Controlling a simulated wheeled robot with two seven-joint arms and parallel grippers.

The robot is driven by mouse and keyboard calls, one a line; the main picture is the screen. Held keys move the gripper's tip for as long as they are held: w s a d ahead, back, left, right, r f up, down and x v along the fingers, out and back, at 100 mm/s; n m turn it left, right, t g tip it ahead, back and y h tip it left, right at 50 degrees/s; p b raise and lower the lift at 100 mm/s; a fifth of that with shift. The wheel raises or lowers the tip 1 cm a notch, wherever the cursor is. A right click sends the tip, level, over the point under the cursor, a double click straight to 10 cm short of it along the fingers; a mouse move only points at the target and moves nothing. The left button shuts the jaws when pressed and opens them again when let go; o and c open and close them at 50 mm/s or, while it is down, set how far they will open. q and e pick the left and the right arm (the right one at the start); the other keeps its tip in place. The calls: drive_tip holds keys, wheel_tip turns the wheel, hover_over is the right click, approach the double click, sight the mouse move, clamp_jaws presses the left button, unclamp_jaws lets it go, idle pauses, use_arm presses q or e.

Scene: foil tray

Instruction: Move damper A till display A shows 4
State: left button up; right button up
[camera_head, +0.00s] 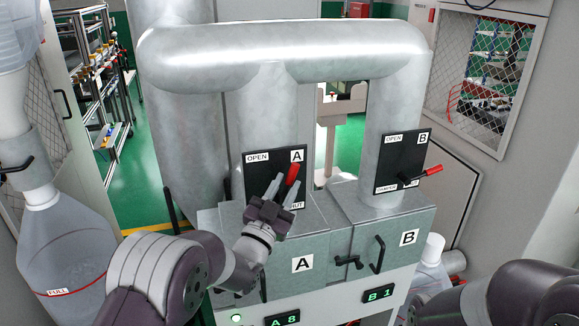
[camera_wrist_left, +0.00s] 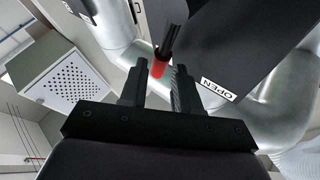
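Damper A's black panel (camera_head: 259,178) is on the left duct, with OPEN at its top. Its lever has a red handle (camera_head: 292,174), tilted up and right; the red end also shows in the left wrist view (camera_wrist_left: 160,68). My left gripper (camera_head: 281,189) is at this handle, its fingers apart on either side of the handle's end. A small gap seems to show beside the handle, so I see no firm grip. Display A (camera_head: 283,319) reads 8, at the bottom of the front. My right gripper is out of the picture; only part of that arm shows.
Damper B's panel (camera_head: 402,161) stands to the right, with its red handle (camera_head: 432,170) pointing right. Display B (camera_head: 380,293) reads 1. Black latch handles (camera_head: 376,256) stick out from the box fronts. A large bottle (camera_head: 62,250) marked FULL stands at left.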

use_arm(q)
drive_tip(key=shift+p+x, duration=0.4)
drive_tip(key=shift+x, duration=0.8)
drive_tip(key=shift+r, duration=0.1)
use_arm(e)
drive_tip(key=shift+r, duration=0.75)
use_arm(q)
clamp_jaws()
drive_tip(key=shift+s, duration=0.1)
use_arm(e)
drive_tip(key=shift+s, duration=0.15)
